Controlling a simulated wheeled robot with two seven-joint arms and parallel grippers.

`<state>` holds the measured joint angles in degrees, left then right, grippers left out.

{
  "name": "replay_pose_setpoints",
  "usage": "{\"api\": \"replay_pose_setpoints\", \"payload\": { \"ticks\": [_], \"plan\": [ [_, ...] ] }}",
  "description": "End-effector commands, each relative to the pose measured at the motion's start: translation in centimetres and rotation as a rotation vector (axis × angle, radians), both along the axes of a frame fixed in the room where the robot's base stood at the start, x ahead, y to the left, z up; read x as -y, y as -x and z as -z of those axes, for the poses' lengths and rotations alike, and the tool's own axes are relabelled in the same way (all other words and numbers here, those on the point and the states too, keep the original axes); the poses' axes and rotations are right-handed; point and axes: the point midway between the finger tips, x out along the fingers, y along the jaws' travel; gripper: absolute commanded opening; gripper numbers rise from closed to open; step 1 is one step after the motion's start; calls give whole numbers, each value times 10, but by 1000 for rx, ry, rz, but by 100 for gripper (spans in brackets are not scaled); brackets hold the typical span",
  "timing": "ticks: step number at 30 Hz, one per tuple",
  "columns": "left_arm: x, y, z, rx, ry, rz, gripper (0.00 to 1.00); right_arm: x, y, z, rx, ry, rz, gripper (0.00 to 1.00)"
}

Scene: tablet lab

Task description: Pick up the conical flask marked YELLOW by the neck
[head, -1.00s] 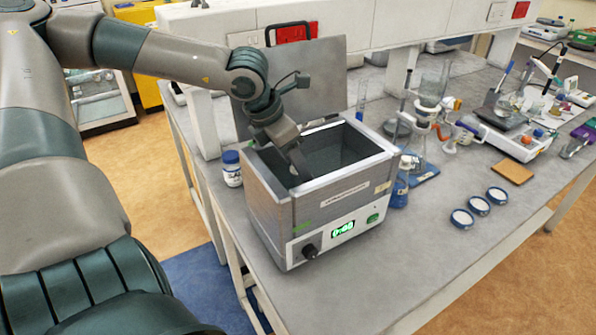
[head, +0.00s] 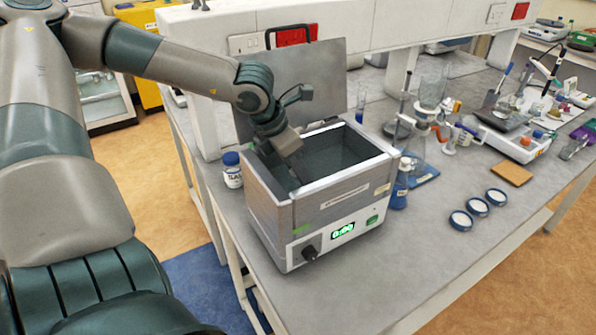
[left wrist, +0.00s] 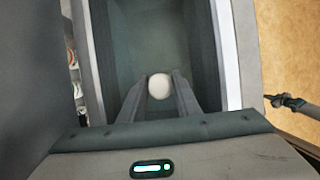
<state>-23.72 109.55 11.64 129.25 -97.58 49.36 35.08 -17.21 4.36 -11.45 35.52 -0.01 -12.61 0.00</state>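My left gripper (head: 296,172) points down into the open metal bath (head: 336,209), near its left inner wall. The bath's front wall hides the fingertips in the head view. In the left wrist view my left gripper (left wrist: 160,84) has its two fingers apart, on either side of a small round white thing (left wrist: 159,87). I cannot tell whether they touch it or what it is. No flask marked YELLOW can be made out.
The bath's raised lid (head: 305,85) stands behind it. A blue-capped white bottle (head: 232,170) is close at its left. A blue-filled flask (head: 400,185), glassware on a stand (head: 425,180) and small dishes (head: 478,207) are at the right. The front right bench is clear.

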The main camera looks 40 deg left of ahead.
Motion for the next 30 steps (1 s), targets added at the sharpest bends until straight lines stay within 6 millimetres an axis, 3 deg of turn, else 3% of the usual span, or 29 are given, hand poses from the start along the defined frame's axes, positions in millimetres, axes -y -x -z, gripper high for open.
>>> {"api": "replay_pose_setpoints", "payload": {
  "ticks": [1,3,19,30],
  "plan": [
    [0,0,0,0,0,0,17,0,0,0,0,0,0,0],
    [0,0,0,0,0,0,0,0,0,0,0,0,-1,0],
    [0,-1,-8,4,0,0,0,6,0,3,0,6,-2,0],
    [0,-2,-48,8,-2,-2,0,6,0,18,0,6,-2,0]
  ]
}}
